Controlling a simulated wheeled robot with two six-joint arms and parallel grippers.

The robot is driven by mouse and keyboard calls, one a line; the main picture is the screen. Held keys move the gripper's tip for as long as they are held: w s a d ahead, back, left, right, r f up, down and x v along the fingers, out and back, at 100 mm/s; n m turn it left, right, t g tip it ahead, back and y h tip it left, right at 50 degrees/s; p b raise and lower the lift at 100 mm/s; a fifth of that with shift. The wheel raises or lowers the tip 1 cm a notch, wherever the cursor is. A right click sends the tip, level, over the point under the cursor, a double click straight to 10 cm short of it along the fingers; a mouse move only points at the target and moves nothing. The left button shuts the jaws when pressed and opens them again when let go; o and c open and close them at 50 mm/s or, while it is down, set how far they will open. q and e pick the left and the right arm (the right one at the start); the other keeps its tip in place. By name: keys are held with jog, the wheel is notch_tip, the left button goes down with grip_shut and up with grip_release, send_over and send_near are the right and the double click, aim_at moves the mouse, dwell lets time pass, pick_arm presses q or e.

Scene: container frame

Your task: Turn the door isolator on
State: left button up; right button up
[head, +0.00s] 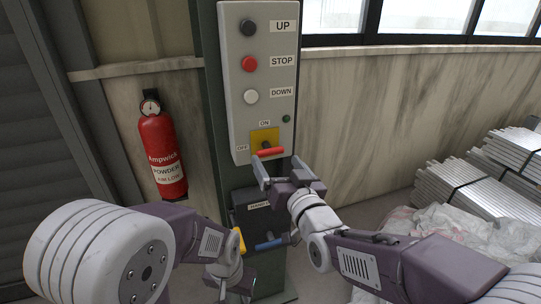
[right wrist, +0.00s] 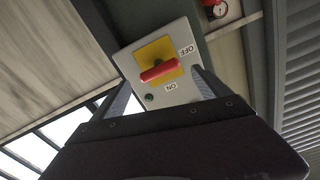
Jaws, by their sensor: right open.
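The door isolator is a red handle (head: 268,152) on a yellow plate (head: 258,136), low on the grey control panel. Its bar lies roughly level, in line with the OFF label at its left; ON is above the plate. In the right wrist view the red handle (right wrist: 160,70) shows ahead, between the finger lines. My right gripper (head: 280,168) is open, its fingers just below and around the handle, with no clear contact. My left gripper (head: 240,284) is low in the head view, mostly hidden behind its own arm; its jaws cannot be made out.
The control panel (head: 236,110) has UP, STOP and DOWN buttons above the isolator. A lower box (head: 250,219) with a blue handle (head: 268,244) sits beneath. A fire extinguisher (head: 162,155) hangs at the left. Metal bars (head: 475,190) are stacked at the right.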

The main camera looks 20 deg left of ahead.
aim_at(271, 154)
jog(key=x, duration=0.6)
jog(key=shift+w, duration=0.1)
jog(key=c, duration=1.3)
jog(key=shift+c, duration=0.2)
